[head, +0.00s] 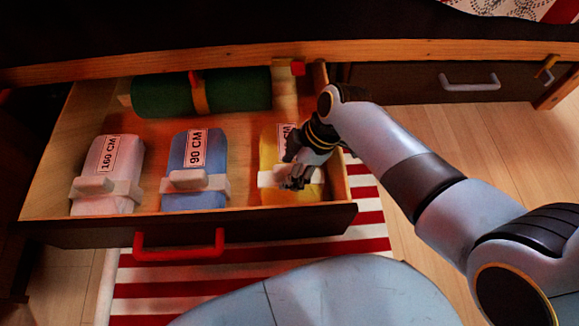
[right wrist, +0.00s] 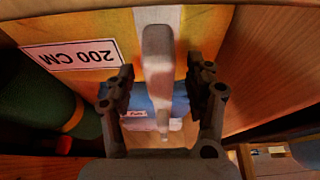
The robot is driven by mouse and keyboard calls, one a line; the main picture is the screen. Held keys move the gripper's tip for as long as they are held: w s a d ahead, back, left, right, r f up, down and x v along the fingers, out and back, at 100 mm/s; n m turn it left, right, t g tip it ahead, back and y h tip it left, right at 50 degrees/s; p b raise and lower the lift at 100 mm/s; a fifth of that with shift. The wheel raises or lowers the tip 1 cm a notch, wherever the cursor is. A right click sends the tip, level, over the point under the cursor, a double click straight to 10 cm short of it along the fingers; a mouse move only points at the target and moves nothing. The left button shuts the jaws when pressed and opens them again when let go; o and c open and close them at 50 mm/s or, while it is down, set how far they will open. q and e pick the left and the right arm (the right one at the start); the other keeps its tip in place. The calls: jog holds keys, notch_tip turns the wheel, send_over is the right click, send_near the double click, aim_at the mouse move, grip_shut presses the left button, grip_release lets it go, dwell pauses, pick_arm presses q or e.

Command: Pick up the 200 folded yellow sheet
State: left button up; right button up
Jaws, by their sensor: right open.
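The folded yellow sheet (head: 268,150) lies in the right part of the open drawer, with a white band and raised handle around it. In the right wrist view the yellow sheet (right wrist: 100,28) shows its label (right wrist: 72,58), reading 200 CM upside down. My right gripper (head: 294,181) is over the sheet's near end. In the right wrist view my right gripper (right wrist: 160,85) is open, its fingers on either side of the white handle (right wrist: 158,55); whether they touch it I cannot tell. My left gripper is not in view.
The open drawer (head: 90,228) also holds a pink sheet (head: 112,160) labelled 160 CM, a blue sheet (head: 196,150) labelled 90 CM, and a green roll (head: 225,93) at the back. The drawer's right wall (head: 337,175) is close to my gripper. A red handle (head: 180,252) is on its front.

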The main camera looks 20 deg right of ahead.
grip_shut()
dwell(0.4)
jog(key=shift+r, duration=0.1)
dwell(0.3)
